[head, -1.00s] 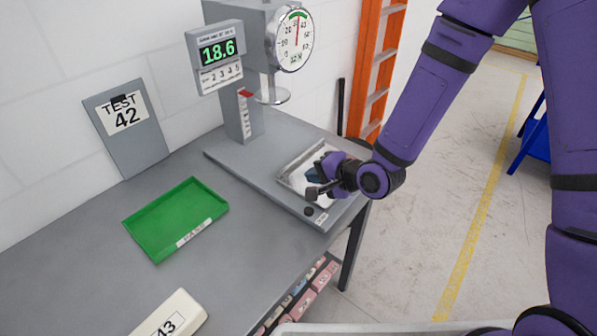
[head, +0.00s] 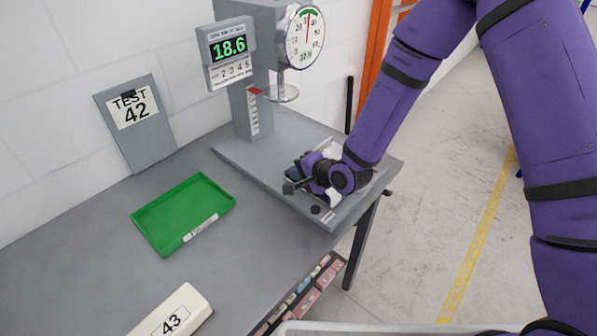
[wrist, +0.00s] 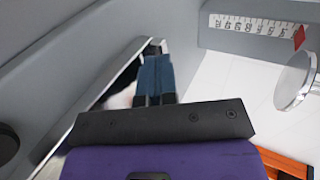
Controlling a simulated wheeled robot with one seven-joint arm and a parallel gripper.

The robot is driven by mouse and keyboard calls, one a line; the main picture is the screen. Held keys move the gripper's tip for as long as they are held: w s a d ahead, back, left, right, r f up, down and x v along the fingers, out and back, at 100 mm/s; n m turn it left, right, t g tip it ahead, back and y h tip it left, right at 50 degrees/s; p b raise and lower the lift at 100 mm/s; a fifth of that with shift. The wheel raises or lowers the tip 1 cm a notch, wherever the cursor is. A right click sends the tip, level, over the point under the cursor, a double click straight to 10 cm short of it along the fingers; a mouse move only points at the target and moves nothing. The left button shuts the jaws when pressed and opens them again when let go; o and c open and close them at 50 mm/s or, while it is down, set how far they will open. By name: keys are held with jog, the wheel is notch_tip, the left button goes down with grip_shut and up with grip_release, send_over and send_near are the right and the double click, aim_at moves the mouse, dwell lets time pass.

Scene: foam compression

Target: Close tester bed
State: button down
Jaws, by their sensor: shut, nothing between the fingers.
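The tester (head: 252,105) stands at the back of the bench with its round upper plate (head: 283,93) raised. Its bed, a shallow metal tray, lies on the tester's base plate and is mostly hidden behind my arm in the head view. In the wrist view the bed's rim (wrist: 95,96) runs diagonally, with a white block, likely foam (wrist: 117,97), partly visible inside. My gripper (head: 291,187) is shut and empty, low over the base plate at the bed's left side. Its blue fingers (wrist: 154,78) show close to the rim; contact is unclear.
A black knob (head: 315,210) sits on the base plate's front part. A TEST 42 board (head: 135,122) leans on the wall. Bare bench lies between green tray and tester.

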jog(key=w+a, duration=0.4)
jog(key=a, duration=0.1)
jog(key=w+a, duration=0.4)
jog(key=a, duration=0.1)
jog(key=w+a, duration=0.4)
jog(key=a, duration=0.1)
jog(key=shift+a, duration=0.25)
jog(key=shift+r, duration=0.1)
